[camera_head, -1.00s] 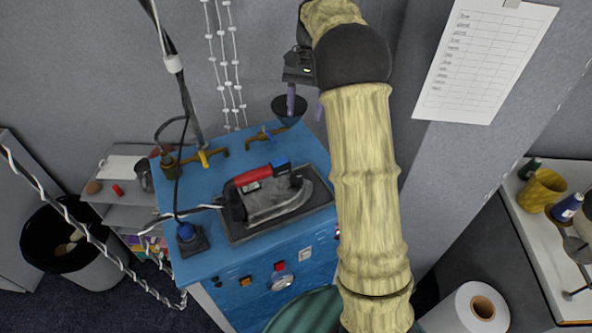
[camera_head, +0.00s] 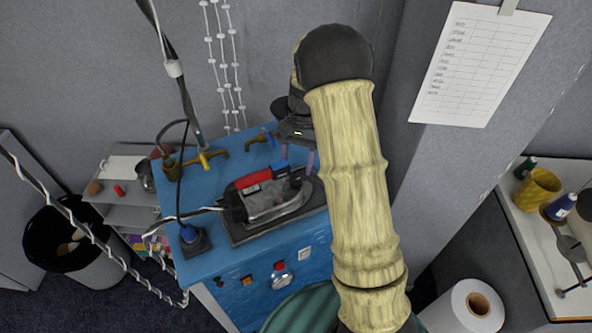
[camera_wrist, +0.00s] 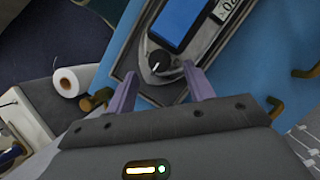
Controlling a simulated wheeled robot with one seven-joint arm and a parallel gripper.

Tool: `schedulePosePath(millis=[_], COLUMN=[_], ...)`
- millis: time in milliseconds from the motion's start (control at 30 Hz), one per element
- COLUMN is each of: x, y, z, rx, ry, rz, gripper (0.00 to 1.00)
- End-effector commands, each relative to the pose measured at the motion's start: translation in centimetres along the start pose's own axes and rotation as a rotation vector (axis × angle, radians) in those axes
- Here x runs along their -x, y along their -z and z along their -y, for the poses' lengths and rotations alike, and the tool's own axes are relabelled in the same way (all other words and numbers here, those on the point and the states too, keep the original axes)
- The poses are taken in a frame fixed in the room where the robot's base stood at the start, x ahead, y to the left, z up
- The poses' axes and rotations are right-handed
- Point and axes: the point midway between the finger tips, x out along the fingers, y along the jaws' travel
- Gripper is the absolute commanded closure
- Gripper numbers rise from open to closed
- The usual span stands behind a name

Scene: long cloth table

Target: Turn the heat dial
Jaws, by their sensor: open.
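The iron (camera_head: 275,206) has a grey body and a red and blue handle, and lies on a dark rest plate (camera_head: 240,238) on the blue cabinet. In the wrist view, the iron's grey tip (camera_wrist: 152,76) carries a round black heat dial (camera_wrist: 160,62) with a small white mark. My gripper (camera_head: 298,160) is by the right end of the iron. In the wrist view, its purple fingers (camera_wrist: 160,90) are open, one on each side of the iron's tip, with nothing held. The dial lies ahead, roughly between them, and looks apart from both.
Brass taps (camera_head: 205,160) stand along the cabinet's back edge.

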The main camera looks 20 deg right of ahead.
Motion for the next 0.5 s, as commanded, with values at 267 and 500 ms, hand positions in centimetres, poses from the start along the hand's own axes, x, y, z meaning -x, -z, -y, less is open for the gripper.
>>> schedulePosePath(millis=[267,500], x=[-3.4,-3.8], y=[-0.1,0.0], z=[0.0,0.0], rx=[0.001,0.000], ry=[-0.001,0.000], rz=[0.001,0.000], gripper=[0.47,0.47])
